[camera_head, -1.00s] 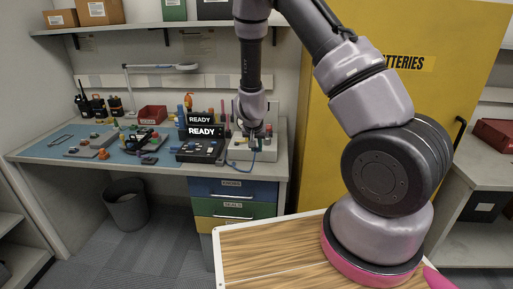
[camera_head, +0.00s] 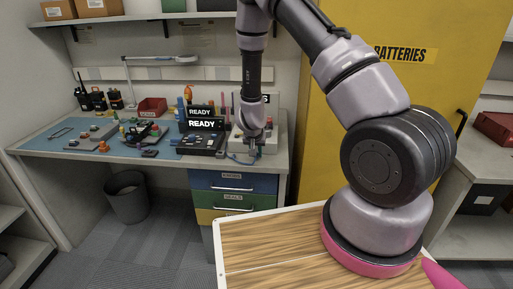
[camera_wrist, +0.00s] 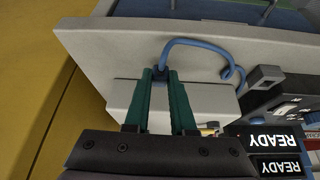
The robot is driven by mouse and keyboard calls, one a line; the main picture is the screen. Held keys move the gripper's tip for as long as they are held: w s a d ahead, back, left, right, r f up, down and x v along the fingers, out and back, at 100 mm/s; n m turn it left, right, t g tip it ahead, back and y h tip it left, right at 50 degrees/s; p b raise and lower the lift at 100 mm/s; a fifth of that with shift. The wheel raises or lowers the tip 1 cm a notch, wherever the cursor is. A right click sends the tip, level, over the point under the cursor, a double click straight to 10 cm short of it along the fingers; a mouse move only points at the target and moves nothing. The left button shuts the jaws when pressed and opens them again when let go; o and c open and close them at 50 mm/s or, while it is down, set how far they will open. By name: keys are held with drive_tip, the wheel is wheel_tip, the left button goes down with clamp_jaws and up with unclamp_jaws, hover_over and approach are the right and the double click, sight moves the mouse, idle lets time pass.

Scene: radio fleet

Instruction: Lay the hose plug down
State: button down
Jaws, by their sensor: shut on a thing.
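My gripper (camera_wrist: 161,98) has its teal fingers closed on the hose plug (camera_wrist: 160,74), a small dark blue end mostly hidden between the fingertips. A blue hose (camera_wrist: 203,42) runs from it in an arch across the grey surface and curls at its other end near a dark square block. In the head view, my gripper (camera_head: 254,150) points down at the right end of the workbench, in front of a light grey box (camera_head: 269,138). The hose (camera_head: 238,159) shows low beside it. I cannot tell whether the plug touches the bench.
The black tester with READY displays (camera_head: 204,125) stands just left of my gripper. The workbench (camera_head: 170,165) has a blue mat with several small parts, radios and a red bin (camera_head: 152,106). The yellow batteries cabinet (camera_head: 330,120) stands close on the right.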

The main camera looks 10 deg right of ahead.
drive_tip(key=shift+f, duration=0.45)
drive_tip(key=c, duration=0.7)
unclamp_jaws()
drive_tip(key=v, duration=1.1)
